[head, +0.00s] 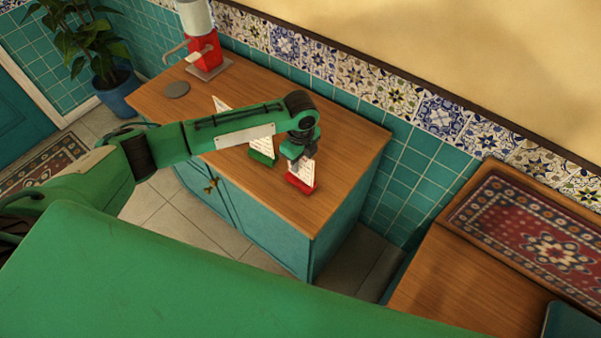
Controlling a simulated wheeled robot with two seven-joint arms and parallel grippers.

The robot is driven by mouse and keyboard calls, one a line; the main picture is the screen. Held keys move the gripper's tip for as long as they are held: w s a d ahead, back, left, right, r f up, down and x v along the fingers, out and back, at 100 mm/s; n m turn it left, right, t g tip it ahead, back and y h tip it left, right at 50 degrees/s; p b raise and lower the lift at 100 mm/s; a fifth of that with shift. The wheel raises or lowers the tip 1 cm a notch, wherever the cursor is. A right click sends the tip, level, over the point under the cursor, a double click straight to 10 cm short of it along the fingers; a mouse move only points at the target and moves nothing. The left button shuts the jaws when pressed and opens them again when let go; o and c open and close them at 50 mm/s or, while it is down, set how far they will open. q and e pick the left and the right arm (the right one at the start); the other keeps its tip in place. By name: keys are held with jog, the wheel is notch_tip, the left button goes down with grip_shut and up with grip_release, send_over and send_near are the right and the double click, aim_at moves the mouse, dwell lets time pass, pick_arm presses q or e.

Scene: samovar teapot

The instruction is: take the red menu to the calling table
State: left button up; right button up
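The red menu (302,182) is a white card in a red base, standing near the right end of the wooden top of a teal cabinet (345,140). My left gripper (298,160) is right at the top of its card, pointing down. The fingers are small and dark here, so I cannot tell whether they are open or closed on the card. A menu with a green base (262,157) stands just left of it, partly behind my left arm. My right gripper is not in view. I cannot tell which table is the calling table.
A red and white dispenser (203,45) and a grey disc (177,90) are at the cabinet's far left. A potted plant (95,50) stands beyond. At right is a wooden surface (450,280) with a patterned red runner (530,235). A gap separates it from the cabinet.

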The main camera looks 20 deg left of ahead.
pick_arm(q)
grip_shut()
jog(key=shift+r, duration=0.15)
